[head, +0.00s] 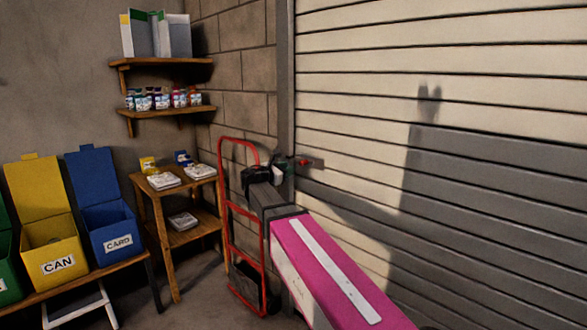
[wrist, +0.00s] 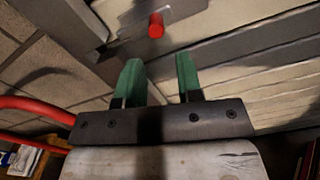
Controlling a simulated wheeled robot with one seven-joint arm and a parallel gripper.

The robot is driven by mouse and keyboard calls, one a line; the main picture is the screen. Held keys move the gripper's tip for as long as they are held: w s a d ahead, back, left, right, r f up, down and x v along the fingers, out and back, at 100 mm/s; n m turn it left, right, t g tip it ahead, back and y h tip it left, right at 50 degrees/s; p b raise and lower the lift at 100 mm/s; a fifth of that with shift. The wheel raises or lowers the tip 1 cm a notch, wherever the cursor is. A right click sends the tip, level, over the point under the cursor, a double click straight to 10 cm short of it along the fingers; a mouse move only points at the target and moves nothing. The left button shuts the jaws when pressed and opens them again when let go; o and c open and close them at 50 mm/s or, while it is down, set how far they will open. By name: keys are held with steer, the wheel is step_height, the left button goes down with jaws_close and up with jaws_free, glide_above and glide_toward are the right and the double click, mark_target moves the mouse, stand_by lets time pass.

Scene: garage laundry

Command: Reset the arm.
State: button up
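My arm reaches out toward the corner by the shutter door. My gripper (wrist: 158,80) shows in the wrist view with its two green fingers apart and nothing between them. In the head view my gripper (head: 285,165) is small, at the far end of my pink arm, in front of the door frame. A red handle (wrist: 156,25) on a grey metal plate shows beyond the fingertips, apart from them. The red handle is also in the head view (head: 305,162), just right of my gripper.
A red hand truck (head: 222,190) stands close left of my arm. A wooden side table (head: 182,238) holds white stacks. Yellow (head: 55,264) and blue (head: 116,238) bins sit on a bench at left. Shelves (head: 165,110) hang above. The roller shutter (head: 480,60) fills the right.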

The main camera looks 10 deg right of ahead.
steer(key=shift+s+a, duration=0.25)
steer(key=shift+a, duration=0.15)
steer(key=s+d+f+m+g+y, duration=0.2)
steer(key=s+d+f+m, duration=0.15)
steer(key=f, duration=0.45)
steer(key=s+d+f+m+g+y, duration=0.25)
steer(key=s+f+m, duration=0.2)
steer(key=f, duration=0.45)
steer(key=s+d+f+m+g+y, duration=0.25)
steer(key=s+f, duration=0.25)
steer(key=f, duration=0.3)
steer(key=s+a+f+m+g+y, duration=0.3)
steer(key=s+f+m+y, duration=0.4)
steer(key=s+f+m, duration=0.4)
steer(key=s+f, duration=0.1)
steer(key=s, duration=0.2)
steer(key=shift+f+m+g+y, duration=0.3)
steer(key=shift+f+m, duration=0.05)
steer(key=shift+f, duration=0.05)
